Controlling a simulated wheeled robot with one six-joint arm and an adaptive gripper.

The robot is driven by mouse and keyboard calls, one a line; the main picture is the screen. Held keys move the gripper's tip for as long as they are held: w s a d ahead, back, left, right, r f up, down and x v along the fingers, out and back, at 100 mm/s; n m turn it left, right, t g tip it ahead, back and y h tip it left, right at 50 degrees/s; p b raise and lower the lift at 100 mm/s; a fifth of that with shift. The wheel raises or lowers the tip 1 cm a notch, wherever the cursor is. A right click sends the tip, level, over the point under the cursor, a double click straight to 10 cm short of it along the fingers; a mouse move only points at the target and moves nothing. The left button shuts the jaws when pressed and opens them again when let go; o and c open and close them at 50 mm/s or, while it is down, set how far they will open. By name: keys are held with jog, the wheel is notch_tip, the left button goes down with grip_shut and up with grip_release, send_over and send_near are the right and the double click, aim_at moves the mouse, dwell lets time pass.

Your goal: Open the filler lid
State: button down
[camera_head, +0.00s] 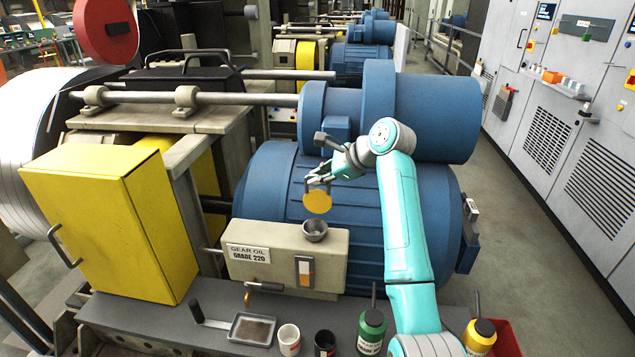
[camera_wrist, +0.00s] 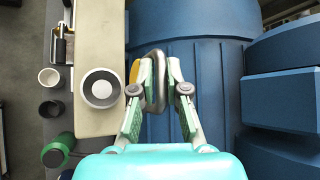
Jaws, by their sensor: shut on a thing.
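The filler lid (camera_head: 317,202) is a yellow disc standing up on edge just above and behind the grey filler cup (camera_head: 315,230). In the wrist view the lid (camera_wrist: 135,70) is a thin yellow edge. Its grey loop handle (camera_wrist: 158,100) lies between my fingers. My gripper (camera_head: 320,180) is shut on this handle, and it also shows in the wrist view (camera_wrist: 161,70). The cup's mouth is uncovered and in the wrist view (camera_wrist: 101,88) shows a dark ring with a pale centre. The hinge is not clearly visible.
The cup sits on a beige gear oil box (camera_head: 285,262) against a large blue motor (camera_head: 270,190). A grey ledge in front holds a tray (camera_head: 252,329), a white cup (camera_head: 289,340), a black cup (camera_head: 325,343) and a green bottle (camera_head: 371,333). A yellow-black bottle (camera_head: 480,337) stands right.

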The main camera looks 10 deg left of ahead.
jog(key=shift+w+a+f, duration=0.1)
jog(key=shift+w+a, duration=0.1)
jog(key=shift+w, duration=0.3)
jog(key=shift+a, duration=0.1)
jog(key=c, duration=1.2)
grip_release()
jog(key=shift+a, duration=0.15)
jog(key=shift+w, duration=0.1)
jog(key=v, duration=1.2)
jog(key=shift+f, duration=0.1)
